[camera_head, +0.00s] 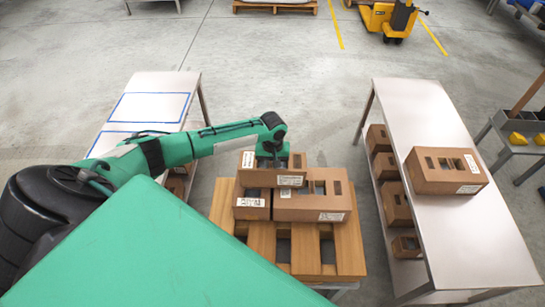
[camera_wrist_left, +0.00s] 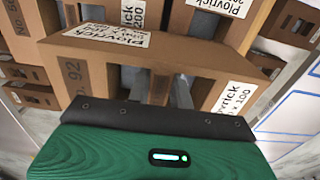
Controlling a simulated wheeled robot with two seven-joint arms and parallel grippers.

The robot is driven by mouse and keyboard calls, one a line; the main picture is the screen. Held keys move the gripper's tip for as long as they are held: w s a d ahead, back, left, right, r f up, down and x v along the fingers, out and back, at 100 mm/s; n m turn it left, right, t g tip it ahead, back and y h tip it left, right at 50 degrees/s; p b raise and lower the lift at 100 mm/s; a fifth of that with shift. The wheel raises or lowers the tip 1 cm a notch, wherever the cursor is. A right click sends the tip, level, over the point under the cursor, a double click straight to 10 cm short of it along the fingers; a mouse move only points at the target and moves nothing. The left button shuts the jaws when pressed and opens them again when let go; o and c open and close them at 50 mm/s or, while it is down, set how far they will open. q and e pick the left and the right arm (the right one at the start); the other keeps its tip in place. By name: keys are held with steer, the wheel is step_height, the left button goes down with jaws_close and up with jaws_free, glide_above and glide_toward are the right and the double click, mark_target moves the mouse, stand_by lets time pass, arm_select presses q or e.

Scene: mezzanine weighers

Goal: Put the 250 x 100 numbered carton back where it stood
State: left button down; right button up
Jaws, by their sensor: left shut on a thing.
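My left gripper (camera_head: 271,157) reaches down over the stacked cartons on the wooden pallet. In the left wrist view its fingers (camera_wrist_left: 157,88) are shut on a brown carton (camera_wrist_left: 200,58) with cut-out windows. This carton bears a "No. 92" mark and white Plovrick labels; a label on its right side ends in "x 100", its first figure partly cut off. In the head view the held carton (camera_head: 297,171) is among the upper cartons of the stack, partly behind the gripper. Whether it touches the cartons below cannot be told. My right gripper is not in view.
The pallet (camera_head: 346,250) holds a larger carton (camera_head: 315,203) and a smaller one (camera_head: 252,205). The left table (camera_head: 163,84) has blue-outlined empty areas. The right table (camera_head: 470,235) carries one carton (camera_head: 440,178), with several cartons on its lower shelf. A yellow pallet truck (camera_head: 386,18) stands behind.

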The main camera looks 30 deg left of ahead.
arm_select(q)
steer(key=shift+f, duration=0.25)
stand_by(0.5)
steer(key=c, duration=1.2)
jaws_free()
steer(key=shift+o, duration=0.2)
step_height(320, 180, up, 14)
steer(key=b, duration=0.2)
steer(key=shift+b, duration=0.35)
steer(key=shift+f, duration=0.15)
